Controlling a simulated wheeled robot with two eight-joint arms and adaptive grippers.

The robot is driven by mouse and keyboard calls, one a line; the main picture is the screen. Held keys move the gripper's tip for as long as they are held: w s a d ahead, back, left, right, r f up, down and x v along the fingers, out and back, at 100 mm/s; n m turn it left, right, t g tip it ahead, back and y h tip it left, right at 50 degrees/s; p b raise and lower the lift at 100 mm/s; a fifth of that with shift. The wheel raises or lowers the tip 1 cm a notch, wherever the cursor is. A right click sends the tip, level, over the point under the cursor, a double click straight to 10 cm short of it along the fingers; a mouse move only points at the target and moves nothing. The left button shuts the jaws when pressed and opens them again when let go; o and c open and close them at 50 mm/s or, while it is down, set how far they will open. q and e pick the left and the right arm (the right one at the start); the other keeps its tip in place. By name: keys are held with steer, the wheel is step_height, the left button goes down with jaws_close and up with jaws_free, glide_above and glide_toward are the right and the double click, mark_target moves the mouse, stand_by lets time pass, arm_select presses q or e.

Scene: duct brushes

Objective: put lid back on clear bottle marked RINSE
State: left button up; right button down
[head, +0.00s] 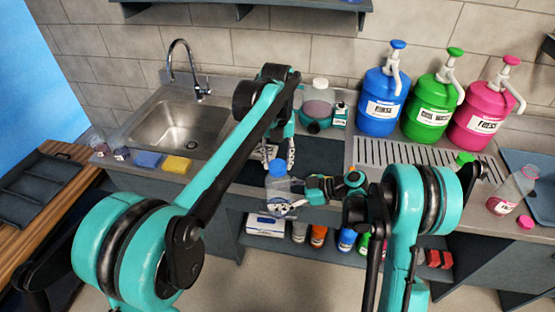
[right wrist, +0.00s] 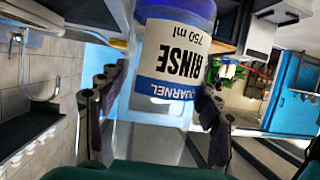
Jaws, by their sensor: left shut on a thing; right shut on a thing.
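The clear bottle (head: 278,187) stands upright in front of the counter edge, in my right gripper (head: 288,206). In the right wrist view it appears upside down, with its RINSE 750 ml label (right wrist: 175,60) between the fingers of my right gripper (right wrist: 158,110) and some blue at its base. The blue lid (head: 277,168) is at the top of the bottle. My left gripper (head: 278,158) reaches down from above with its fingers shut on the lid. Lid and bottle look in line; I cannot tell whether the lid is seated.
Blue (head: 381,102), green (head: 430,108) and pink (head: 479,117) pump jugs stand behind the drain grate. A sink (head: 180,125) and yellow sponge (head: 177,164) are left. Several bottles stand on the lower shelf.

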arm_select(q)
steer(key=o, duration=0.7)
steer(key=shift+r, duration=0.1)
steer(key=shift+r, duration=2.15)
steer(key=shift+c, duration=0.3)
